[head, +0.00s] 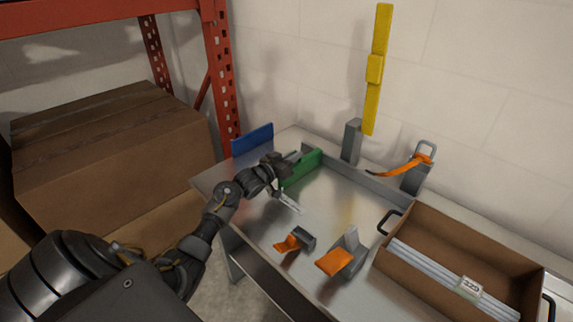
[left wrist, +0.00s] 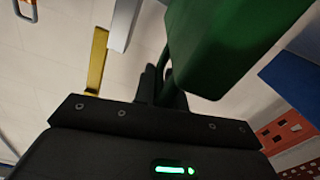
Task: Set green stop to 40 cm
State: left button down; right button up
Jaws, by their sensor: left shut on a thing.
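The green stop (head: 301,171) is an upright green plate at the left end of the metal bench. My left gripper (head: 284,168) is at its near edge and shut on it; the exact contact is partly hidden by the gripper. In the left wrist view the green stop (left wrist: 225,40) looms large just beyond the dark fingers (left wrist: 160,85). A pale strip (head: 288,203), perhaps a scale, lies on the bench near the gripper; its markings are too small to read. My right gripper is not in view.
A blue plate (head: 252,139) stands left of the green stop. A yellow upright (head: 372,100), a grey post (head: 351,142) and an orange lever (head: 405,166) are along the back. Orange-and-grey parts (head: 338,260) and a box (head: 415,222) of rods are nearer right.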

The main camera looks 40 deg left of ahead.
pick_arm(q)
jog(key=shift+w+a+r, duration=0.1)
jog(key=shift+a+r, duration=0.05)
jog(key=shift+a, duration=0.8)
jog(key=c, duration=1.5)
grip_release()
jog(key=shift+a, duration=0.1)
jog(key=s, duration=0.3)
jog(key=s+a, duration=0.1)
jog(key=s, duration=0.3)
jog(key=s+b, duration=0.1)
jog(key=s, duration=0.2)
jog(key=shift+s+a, duration=0.2)
jog(key=shift+s, duration=0.15)
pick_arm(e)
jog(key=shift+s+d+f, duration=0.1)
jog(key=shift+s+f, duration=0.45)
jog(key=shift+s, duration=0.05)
